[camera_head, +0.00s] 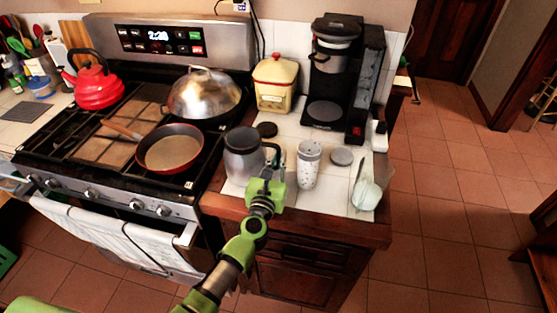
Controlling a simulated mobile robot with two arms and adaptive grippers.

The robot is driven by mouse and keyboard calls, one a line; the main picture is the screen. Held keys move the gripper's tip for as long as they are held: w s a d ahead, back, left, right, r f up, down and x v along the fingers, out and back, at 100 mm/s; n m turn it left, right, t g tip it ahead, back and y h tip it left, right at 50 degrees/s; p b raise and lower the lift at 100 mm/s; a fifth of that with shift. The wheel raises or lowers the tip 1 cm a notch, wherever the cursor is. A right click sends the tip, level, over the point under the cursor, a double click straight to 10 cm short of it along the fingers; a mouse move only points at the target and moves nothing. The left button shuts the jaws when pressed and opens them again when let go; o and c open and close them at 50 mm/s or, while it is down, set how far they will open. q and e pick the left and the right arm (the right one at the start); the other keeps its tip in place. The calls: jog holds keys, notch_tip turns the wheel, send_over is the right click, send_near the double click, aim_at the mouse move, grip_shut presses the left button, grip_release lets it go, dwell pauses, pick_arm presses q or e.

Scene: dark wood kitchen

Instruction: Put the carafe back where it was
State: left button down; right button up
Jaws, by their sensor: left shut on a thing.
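The glass carafe (242,158) is at the front left of the white tiled counter, beside the stove. It looks upright, with its dark handle facing right. My left gripper (268,172) is shut on the carafe's handle. I cannot tell whether the carafe's base touches the counter. The black coffee maker (372,88) stands at the back right of the counter. Its round plate (325,112) is bare, and a dark basket part (333,58) sits above it. My right gripper is not in view.
A speckled cup (309,165) stands right of the gripper. A grey disc (342,157), a dark disc (267,130) and a pale bowl (367,195) lie nearby. A yellow canister (275,85) stands behind. The stove's red pan (170,150) is left of the carafe.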

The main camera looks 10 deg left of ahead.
pick_arm(q)
jog(key=shift+r, duration=0.2)
jog(key=shift+f, duration=0.1)
jog(key=c, duration=2.1)
grip_release()
jog(key=shift+f, duration=0.15)
jog(key=shift+c, duration=0.2)
jog(key=shift+s, duration=0.1)
